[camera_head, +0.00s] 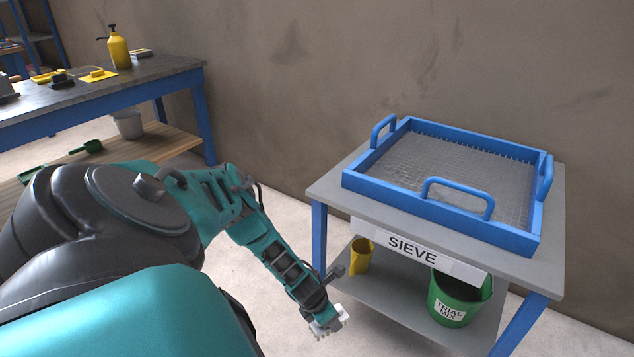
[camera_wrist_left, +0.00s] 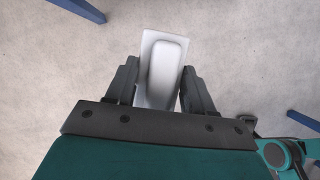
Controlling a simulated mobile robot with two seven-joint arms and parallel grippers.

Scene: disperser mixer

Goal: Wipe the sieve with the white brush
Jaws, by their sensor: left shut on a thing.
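The sieve (camera_head: 433,173) is a square grey mesh in a blue frame with blue handles. It rests on top of a grey table with a "SIEVE" label, right of centre in the head view. My left gripper (camera_head: 324,310) is shut on the white brush (camera_head: 329,322), low over the floor to the left of the sieve table and apart from it. In the left wrist view the white brush (camera_wrist_left: 163,68) shows between the two dark fingers, its pale block pointing away from the wrist. My right gripper is not in view.
The sieve table's lower shelf (camera_head: 393,286) holds a yellow cup (camera_head: 361,256) and a green "TRIAL MIX" bucket (camera_head: 458,298). A workbench (camera_head: 150,69) with a yellow bottle (camera_head: 118,48) stands at the back left. Floor between the tables is clear.

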